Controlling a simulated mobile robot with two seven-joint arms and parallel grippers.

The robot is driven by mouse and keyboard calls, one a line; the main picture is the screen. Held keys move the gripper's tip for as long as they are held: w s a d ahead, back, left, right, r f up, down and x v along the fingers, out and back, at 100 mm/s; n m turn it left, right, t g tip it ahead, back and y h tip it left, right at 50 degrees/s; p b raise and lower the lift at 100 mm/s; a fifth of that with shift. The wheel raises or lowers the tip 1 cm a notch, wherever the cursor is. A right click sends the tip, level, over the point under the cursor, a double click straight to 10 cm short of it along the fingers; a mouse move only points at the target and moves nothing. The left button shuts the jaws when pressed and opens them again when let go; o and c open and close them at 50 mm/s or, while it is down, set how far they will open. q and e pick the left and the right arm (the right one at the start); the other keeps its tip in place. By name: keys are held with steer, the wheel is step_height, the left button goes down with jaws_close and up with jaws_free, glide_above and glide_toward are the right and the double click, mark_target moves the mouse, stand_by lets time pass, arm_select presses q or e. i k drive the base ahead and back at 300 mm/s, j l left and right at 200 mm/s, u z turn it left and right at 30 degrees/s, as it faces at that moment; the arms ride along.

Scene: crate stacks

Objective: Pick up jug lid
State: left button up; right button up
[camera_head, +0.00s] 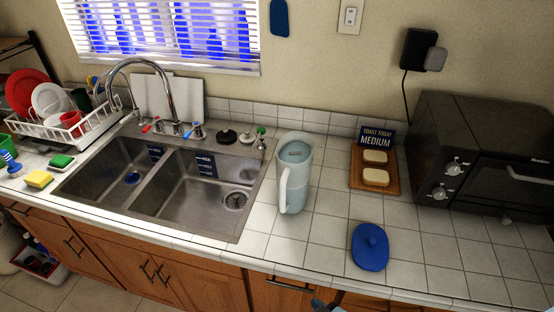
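The jug lid (369,254), blue and oval with a round knob on top, lies on the white tiled counter near its front edge. The light blue jug (298,190) with a pale handle stands upright to the left of the lid, apart from it. The jug's top looks open. A small grey-blue piece at the bottom edge, below and left of the lid, seems to be the tip of my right arm or gripper; its fingers cannot be made out. It is apart from the lid. My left gripper is out of view.
A wooden board (358,180) with two bread slices lies behind the lid. A black toaster oven (490,125) stands at the right. A steel double sink (207,213) lies left of the jug. The tiles around the lid are clear.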

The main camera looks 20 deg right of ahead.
mark_target(369, 248)
steer(key=k+l+z, duration=0.1)
steer(key=z, duration=0.3)
steer(key=k+l+z, duration=0.1)
steer(key=z, duration=0.35)
steer(key=l+z, duration=0.15)
steer(key=z, duration=0.25)
steer(key=k+l, duration=0.05)
